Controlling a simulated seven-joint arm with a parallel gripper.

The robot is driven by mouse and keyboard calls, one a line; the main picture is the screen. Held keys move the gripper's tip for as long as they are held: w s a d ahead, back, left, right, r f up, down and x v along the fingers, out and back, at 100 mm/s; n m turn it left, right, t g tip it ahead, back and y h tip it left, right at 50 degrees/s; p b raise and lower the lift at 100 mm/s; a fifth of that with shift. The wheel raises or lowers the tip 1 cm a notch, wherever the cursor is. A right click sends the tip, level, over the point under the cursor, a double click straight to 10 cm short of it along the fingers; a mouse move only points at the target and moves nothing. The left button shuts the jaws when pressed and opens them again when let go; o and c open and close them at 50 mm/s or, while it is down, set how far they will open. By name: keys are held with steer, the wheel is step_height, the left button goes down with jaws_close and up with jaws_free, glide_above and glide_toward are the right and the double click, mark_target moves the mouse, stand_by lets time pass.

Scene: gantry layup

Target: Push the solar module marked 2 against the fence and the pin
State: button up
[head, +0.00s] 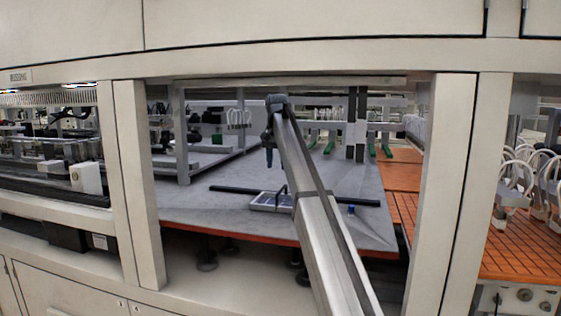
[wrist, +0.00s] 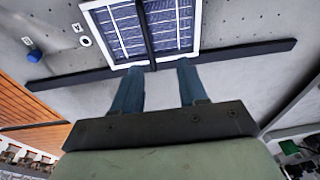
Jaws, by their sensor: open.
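The solar module (head: 268,202), a pale-framed panel with dark blue cells, lies flat on the grey table; its number is not legible. In the wrist view the module (wrist: 172,24) is cut off at the top. The fence (head: 238,190), a long black bar, runs along one module edge; I cannot tell whether they touch. The fence also shows in the wrist view (wrist: 75,78). The blue pin (head: 351,209) stands clear of the module, left of it in the wrist view (wrist: 35,56). My gripper (wrist: 156,69) is open and empty, its fingertips over the fence beside the module; contact is unclear.
The grey table (head: 345,180) is mostly clear around the module. White machine posts (head: 445,170) frame the opening. Orange slatted decking (head: 400,175) lies to the right. A white ring mark (wrist: 85,41) and small labels lie near the pin.

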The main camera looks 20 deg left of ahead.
mark_target(282, 188)
steer(key=shift+d+r+h, duration=0.3)
steer(key=shift+d, duration=0.4)
steer(key=shift+f, duration=0.1)
steer(key=f, duration=0.4)
steer(key=w+f, duration=0.1)
steer(key=f, duration=0.8)
steer(key=shift+w+f, duration=0.3)
jaws_close()
steer(key=shift+o, duration=0.5)
jaws_free()
